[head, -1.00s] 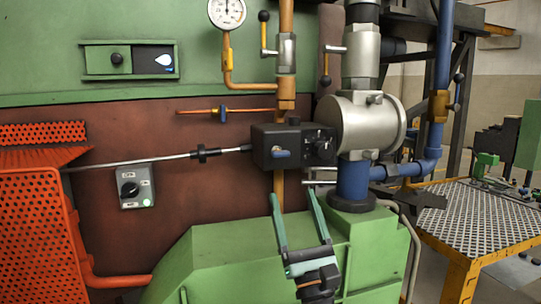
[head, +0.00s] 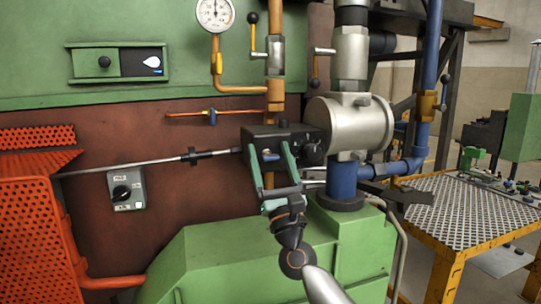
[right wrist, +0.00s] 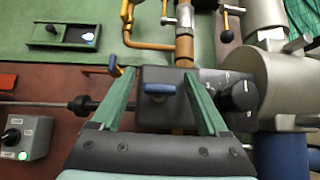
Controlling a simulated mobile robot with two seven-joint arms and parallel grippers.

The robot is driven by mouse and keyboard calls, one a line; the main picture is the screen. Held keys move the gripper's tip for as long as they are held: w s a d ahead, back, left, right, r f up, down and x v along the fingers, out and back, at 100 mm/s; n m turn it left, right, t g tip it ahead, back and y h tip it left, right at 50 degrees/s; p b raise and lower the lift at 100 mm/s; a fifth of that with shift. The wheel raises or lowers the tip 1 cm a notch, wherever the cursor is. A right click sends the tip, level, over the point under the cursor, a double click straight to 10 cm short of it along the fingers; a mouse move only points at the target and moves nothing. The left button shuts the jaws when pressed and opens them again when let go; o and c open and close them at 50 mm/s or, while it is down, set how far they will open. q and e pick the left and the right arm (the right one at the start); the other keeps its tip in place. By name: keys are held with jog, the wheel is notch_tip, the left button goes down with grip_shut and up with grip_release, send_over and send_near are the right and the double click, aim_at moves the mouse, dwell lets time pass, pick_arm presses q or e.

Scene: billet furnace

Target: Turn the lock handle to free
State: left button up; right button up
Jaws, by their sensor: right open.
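A small blue handle (head: 270,156) sits on the front of a black box (head: 262,134) fixed to an orange pipe. In the right wrist view the blue handle (right wrist: 158,89) lies crosswise, with its grip level. My right gripper (head: 270,160) is open in front of the box. Its two green fingers (right wrist: 158,85) stand on either side of the blue handle, apart from it as far as I can tell. A black knob (right wrist: 243,95) is on the box to the right. My left gripper is not in view.
A metal rod (head: 120,166) runs left from the box. A grey switch box (head: 126,188) is at lower left. A large grey cylinder (head: 348,124) stands close on the right. A green housing (head: 225,262) lies below, and an orange perforated guard (head: 30,235) at far left.

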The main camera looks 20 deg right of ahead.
jog(key=shift+c, duration=0.3)
grip_shut()
jog(key=shift+f, duration=0.1)
